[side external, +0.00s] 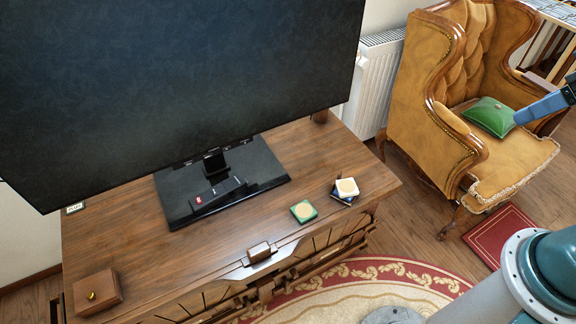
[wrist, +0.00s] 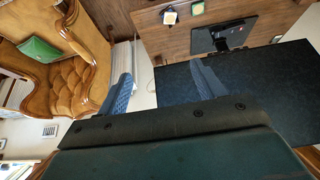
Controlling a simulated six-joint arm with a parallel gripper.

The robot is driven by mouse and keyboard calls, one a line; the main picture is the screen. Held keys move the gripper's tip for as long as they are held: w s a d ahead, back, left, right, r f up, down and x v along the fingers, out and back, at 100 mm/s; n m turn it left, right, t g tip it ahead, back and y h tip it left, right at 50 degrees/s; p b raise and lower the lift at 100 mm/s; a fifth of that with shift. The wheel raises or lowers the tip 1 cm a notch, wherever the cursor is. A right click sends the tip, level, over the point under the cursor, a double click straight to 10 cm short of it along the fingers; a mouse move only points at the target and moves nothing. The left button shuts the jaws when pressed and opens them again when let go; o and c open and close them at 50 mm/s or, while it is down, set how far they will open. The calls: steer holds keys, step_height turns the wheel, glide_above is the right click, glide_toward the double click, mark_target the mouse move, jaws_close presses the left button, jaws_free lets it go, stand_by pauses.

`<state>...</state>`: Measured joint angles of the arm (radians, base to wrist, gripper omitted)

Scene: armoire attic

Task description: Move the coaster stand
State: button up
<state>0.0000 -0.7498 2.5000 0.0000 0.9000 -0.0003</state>
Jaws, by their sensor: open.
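A small stack (side external: 346,188) of square pieces, white with a tan round on top and dark below, lies near the right end of the wooden cabinet top. A green square coaster with a tan round (side external: 303,211) lies flat to its left. Both show at the top of the wrist view, the white-topped stack (wrist: 169,17) and the green coaster (wrist: 197,8). I cannot tell for sure which is the coaster stand. My gripper (wrist: 163,88) is open and empty, well away from them.
A large television (side external: 180,80) stands on the cabinet (side external: 130,240), with a remote (side external: 217,194) on its base. A wooden box (side external: 97,292) is at front left and a small wooden block (side external: 259,252) at the front edge. An armchair (side external: 410,100) holds a green cushion (side external: 489,117).

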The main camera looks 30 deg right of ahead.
steer(key=shift+w, duration=0.2)
steer(key=c, duration=0.7)
steer(key=shift+w+a+r+n, duration=0.1)
steer(key=shift+w+r+n, duration=0.1)
steer(key=shift+w+n, duration=0.55)
jaws_close()
steer(key=w+a+f+n+g, duration=0.25)
steer(key=w+f+n, duration=0.25)
steer(key=w+n, duration=0.45)
steer(key=w+a+f+n+g, duration=0.1)
steer(key=w+f+n+g, duration=0.25)
steer(key=w+n, duration=0.65)
steer(key=w+a+f+n+g, duration=0.1)
steer(key=w+f+n, duration=0.1)
steer(key=f+n, duration=0.3)
steer(key=w+a+f+n+g, duration=0.1)
steer(key=f+n, duration=0.4)
steer(key=f, duration=0.9)
steer(key=w+a+f+n+g, duration=0.1)
steer(key=w+a+f+n, duration=0.1)
steer(key=w+f+n, duration=0.3)
step_height(320, 180, down, 5)
steer(key=shift+w+a+r, duration=0.1)
steer(key=shift+w+a, duration=0.05)
steer(key=shift+a, duration=0.15)
